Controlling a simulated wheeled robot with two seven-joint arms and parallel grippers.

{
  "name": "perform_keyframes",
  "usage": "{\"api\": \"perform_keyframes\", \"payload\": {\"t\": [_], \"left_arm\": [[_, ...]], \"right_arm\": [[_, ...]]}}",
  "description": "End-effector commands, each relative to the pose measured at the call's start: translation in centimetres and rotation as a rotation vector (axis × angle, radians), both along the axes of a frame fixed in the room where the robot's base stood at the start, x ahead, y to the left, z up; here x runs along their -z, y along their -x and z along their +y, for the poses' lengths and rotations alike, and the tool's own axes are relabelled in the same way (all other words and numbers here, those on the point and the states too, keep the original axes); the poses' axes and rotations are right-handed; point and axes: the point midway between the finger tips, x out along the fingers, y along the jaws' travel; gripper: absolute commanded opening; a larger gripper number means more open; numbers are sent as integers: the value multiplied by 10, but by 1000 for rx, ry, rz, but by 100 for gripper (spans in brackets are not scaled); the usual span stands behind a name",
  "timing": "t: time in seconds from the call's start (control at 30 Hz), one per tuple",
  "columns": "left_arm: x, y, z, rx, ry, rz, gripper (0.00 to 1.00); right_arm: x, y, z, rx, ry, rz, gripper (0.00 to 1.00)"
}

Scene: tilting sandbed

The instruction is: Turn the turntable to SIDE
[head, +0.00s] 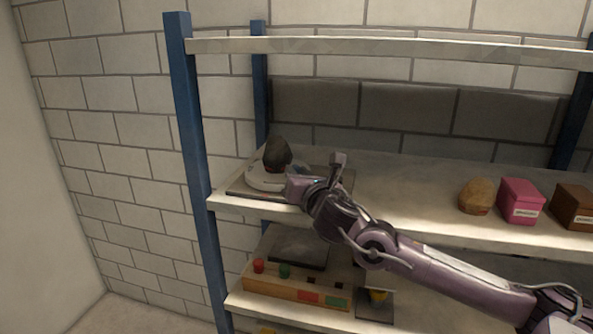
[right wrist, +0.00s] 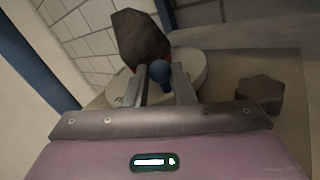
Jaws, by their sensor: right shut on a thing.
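The turntable (head: 258,181) is a low white disc on a flat base at the left end of the upper shelf. A dark rock (head: 277,154) sits on it; the rock also shows in the right wrist view (right wrist: 140,38). My right gripper (head: 288,188) is at the turntable's front right edge. In the right wrist view its fingers (right wrist: 162,88) are shut on a small dark blue knob (right wrist: 160,71) at the near edge of the white disc (right wrist: 197,68). Side markings are too small to read. My left gripper is not in view.
A dark lobed piece (right wrist: 262,93) stands right of the disc. A tan rock (head: 475,197), pink box (head: 520,200) and brown box (head: 573,206) stand farther right. A blue shelf post (head: 187,120) rises at the left. The shelf's middle is clear. A button panel (head: 290,288) lies below.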

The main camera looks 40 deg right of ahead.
Motion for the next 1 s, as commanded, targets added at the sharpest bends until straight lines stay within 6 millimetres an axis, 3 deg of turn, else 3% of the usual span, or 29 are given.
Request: {"api": "perform_keyframes", "payload": {"t": [0.2,0.23,0.4,0.77,1.0], "left_arm": [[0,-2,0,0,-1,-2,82],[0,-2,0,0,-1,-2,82],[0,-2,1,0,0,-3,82],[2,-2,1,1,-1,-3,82],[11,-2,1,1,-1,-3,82]], "right_arm": [[-1,0,0,2,0,-3,0],[-1,0,0,2,0,-3,24],[-1,0,0,0,0,-2,44],[1,3,0,1,1,0,44],[4,25,7,-1,7,4,44]]}}
